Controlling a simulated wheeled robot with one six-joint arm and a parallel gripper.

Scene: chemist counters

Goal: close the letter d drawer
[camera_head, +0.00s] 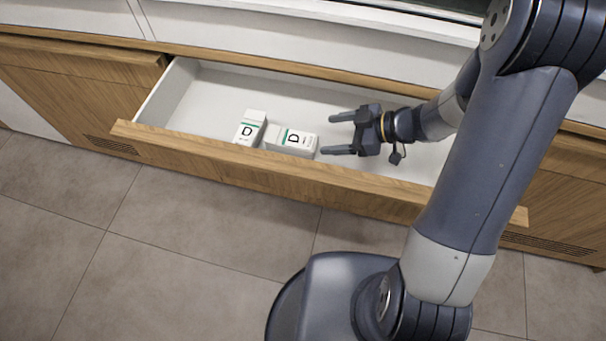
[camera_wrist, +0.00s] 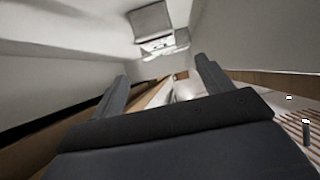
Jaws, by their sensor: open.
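The letter D drawer (camera_head: 215,155) is pulled open from the wooden counter, its wooden front panel towards me and its white inside showing. Two white boxes marked with a D lie in it: a left box (camera_head: 250,128) and a right box (camera_head: 291,140), close together. My gripper (camera_head: 326,133) is open and empty. In the head view it appears over the drawer's inside, just right of the right box, with its fingers pointing left. In the wrist view the two fingers of my gripper (camera_wrist: 162,88) are spread apart. My arm hides the drawer's right part.
The wooden counter front (camera_head: 65,85) runs along both sides of the open drawer. A white counter ledge (camera_head: 280,35) lies above and behind it. The tiled floor (camera_head: 180,245) in front of the drawer is clear on the left.

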